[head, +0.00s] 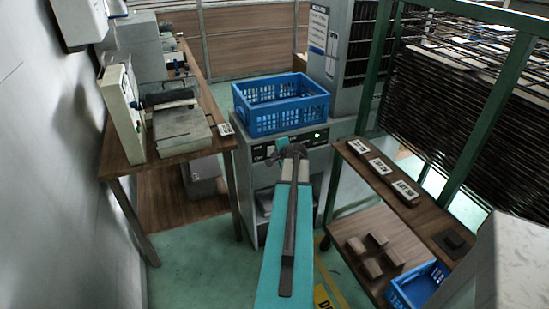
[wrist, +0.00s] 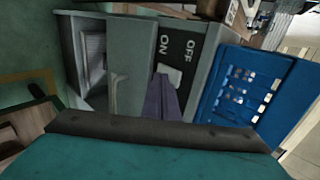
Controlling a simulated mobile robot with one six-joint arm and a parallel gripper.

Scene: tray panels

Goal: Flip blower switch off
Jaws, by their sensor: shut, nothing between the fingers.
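The blower switch is a pale toggle (wrist: 171,74) on a black plate (wrist: 190,66) in the wrist view. The plate reads ON on the left and OFF on the right. Which way the toggle leans is hard to tell. My gripper (wrist: 162,98) is shut and empty, its grey-purple fingers just below the toggle; I cannot tell whether they touch it. In the head view my gripper (head: 289,152) is at the black-labelled front of the grey cabinet (head: 249,185), and my arm hides the toggle.
A blue crate (head: 282,117) sits on top of the cabinet and also shows in the wrist view (wrist: 245,92). A wooden bench (head: 125,158) stands to the left. A shelf with lot signs (head: 378,167) and a green-framed rack (head: 473,135) stand close on the right.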

